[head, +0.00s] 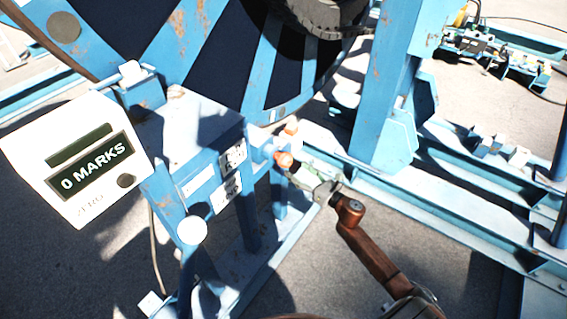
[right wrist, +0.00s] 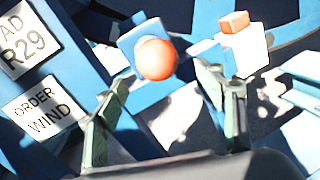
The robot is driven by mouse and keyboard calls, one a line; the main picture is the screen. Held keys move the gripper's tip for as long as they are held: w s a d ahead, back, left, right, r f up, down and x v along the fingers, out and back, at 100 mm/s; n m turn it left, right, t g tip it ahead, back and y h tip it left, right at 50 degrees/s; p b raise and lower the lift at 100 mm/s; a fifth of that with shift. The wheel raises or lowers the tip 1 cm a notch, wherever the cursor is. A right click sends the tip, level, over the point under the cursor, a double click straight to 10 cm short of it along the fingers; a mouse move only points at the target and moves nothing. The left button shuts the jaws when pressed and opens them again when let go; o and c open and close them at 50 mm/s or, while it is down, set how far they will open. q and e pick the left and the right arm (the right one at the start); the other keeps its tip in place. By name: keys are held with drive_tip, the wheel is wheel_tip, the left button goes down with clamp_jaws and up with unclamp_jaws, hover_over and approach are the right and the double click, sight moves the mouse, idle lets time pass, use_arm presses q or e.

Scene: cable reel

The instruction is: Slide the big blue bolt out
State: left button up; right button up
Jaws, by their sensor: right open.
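An orange ball knob (head: 284,159) sticks out on the right side of the blue stand, by a blue block that looks like part of the bolt. In the right wrist view the orange ball (right wrist: 156,59) sits in front of a blue plate (right wrist: 142,38). I cannot tell how far the bolt is slid. My right gripper (head: 304,178) is just right of and below the knob. In the wrist view its greenish fingers (right wrist: 162,80) are open, one on each side below the ball, with nothing between them. My left gripper is not in view.
A white counter box (head: 78,160) reading "0 MARKS" stands at the left. A smaller orange block (right wrist: 235,22) is right of the ball. White labels (right wrist: 45,112) face the gripper's left. A large reel (head: 235,50) stands behind; blue rails (head: 430,205) run right.

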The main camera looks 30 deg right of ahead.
sight(285, 160)
drive_tip(key=w, duration=0.2)
drive_tip(key=w+a, duration=0.1)
drive_tip(key=w, duration=0.4)
drive_tip(key=shift+w+a+r, duration=0.2)
drive_tip(key=shift+w+a, duration=0.15)
